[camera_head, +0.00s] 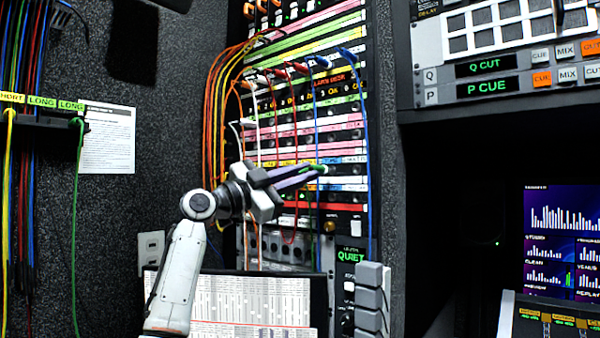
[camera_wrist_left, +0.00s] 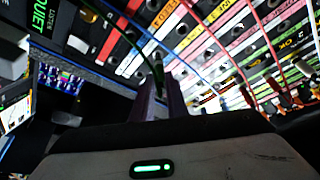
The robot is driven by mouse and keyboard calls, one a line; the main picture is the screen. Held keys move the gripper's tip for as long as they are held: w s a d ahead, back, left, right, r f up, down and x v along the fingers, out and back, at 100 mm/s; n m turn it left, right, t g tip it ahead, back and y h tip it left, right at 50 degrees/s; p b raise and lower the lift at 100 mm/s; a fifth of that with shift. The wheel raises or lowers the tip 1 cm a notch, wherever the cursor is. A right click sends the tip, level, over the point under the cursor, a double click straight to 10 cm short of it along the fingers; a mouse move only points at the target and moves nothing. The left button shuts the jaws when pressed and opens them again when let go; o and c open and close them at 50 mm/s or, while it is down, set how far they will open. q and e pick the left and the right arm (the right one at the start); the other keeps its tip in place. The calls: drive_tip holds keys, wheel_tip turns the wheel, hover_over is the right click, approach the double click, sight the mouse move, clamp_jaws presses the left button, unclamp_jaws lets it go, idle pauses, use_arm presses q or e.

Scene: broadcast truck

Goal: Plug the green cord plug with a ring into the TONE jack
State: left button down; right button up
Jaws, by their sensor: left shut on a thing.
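My left gripper (camera_head: 322,169) reaches in front of the patch bay's lower rows in the head view. Its purple-grey fingers are shut on a green plug (camera_head: 325,170), whose end shows at the fingertips. In the left wrist view the fingers (camera_wrist_left: 160,92) point up toward the jack rows, with the green plug (camera_wrist_left: 158,68) between them and a dark green cord running up and left. A ring on it is too small to make out. The patch bay (camera_head: 300,130) has coloured label strips, but I cannot read which jack is TONE. I cannot tell if the plug touches the panel.
Orange, red, white and blue patch cords (camera_head: 215,100) loop across the panel, and a blue one hangs close to the fingertips. Another green cord (camera_head: 76,200) hangs from the rack at left. A QUIET display (camera_head: 350,256) and grey blocks (camera_head: 371,300) stand below right.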

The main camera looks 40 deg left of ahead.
use_arm(q)
drive_tip(key=shift+w+r+p, duration=0.1)
drive_tip(key=shift+w+p, duration=0.2)
drive_tip(key=shift+w, duration=0.15)
use_arm(e)
drive_tip(key=shift+s+r, duration=0.2)
drive_tip(key=shift+r, duration=0.05)
use_arm(q)
drive_tip(key=shift+w+d+p, duration=0.1)
drive_tip(key=shift+w+p, duration=0.35)
drive_tip(key=shift+w, duration=0.1)
use_arm(e)
drive_tip(key=shift+r, duration=0.45)
use_arm(q)
drive_tip(key=c, duration=1.9)
unclamp_jaws()
drive_tip(key=shift+o, duration=1.2)
use_arm(e)
drive_tip(key=shift+w, duration=0.2)
